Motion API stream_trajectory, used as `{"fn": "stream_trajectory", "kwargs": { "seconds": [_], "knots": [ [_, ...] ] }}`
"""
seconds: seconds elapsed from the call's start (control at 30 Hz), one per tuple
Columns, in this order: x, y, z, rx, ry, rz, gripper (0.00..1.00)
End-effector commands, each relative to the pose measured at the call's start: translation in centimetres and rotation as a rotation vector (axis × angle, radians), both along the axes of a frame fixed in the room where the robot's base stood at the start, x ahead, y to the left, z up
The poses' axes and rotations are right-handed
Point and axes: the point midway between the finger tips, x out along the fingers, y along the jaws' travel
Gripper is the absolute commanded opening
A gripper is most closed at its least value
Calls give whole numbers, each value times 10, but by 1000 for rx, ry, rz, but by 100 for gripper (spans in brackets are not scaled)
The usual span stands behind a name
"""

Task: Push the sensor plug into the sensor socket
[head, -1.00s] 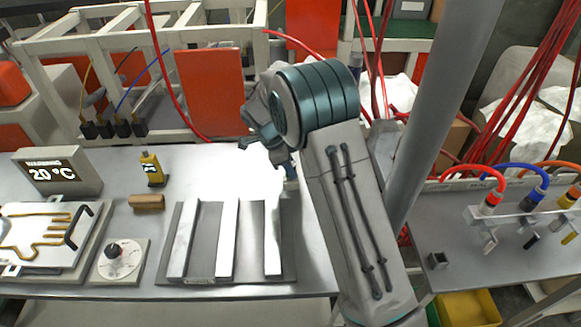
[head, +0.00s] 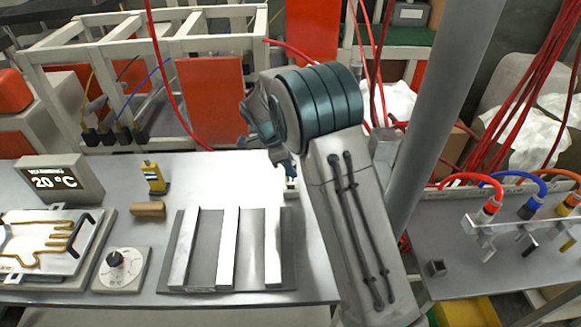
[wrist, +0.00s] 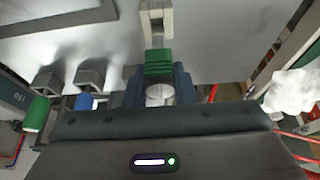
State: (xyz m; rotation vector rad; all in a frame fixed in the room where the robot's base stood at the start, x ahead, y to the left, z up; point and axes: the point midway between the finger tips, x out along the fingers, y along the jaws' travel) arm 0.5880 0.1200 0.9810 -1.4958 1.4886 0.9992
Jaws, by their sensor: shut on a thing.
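In the wrist view my gripper (wrist: 159,88) is shut on a green ribbed plug (wrist: 158,64) with a pale round end facing the camera. Dark fingers press on both sides of it. The plug lines up with a pale metal bracket (wrist: 155,16) just beyond it, which looks like the sensor socket. I cannot tell whether the plug has entered it. In the head view my gripper (head: 287,166) points down over the back right of the table, and the plug is hidden there. A small pale block (head: 291,188) shows just below the gripper.
Blue (wrist: 84,102) and green (wrist: 37,113) connectors sit left of the gripper. A grey pole rises right of the arm.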

Motion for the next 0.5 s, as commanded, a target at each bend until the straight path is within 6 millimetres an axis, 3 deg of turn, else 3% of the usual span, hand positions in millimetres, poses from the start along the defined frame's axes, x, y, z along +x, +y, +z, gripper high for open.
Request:
{"fn": "stream_trajectory", "kwargs": {
  "seconds": [0.5],
  "knots": [
    [0, 0, 12, 0, -2, 1, 1]
  ]
}}
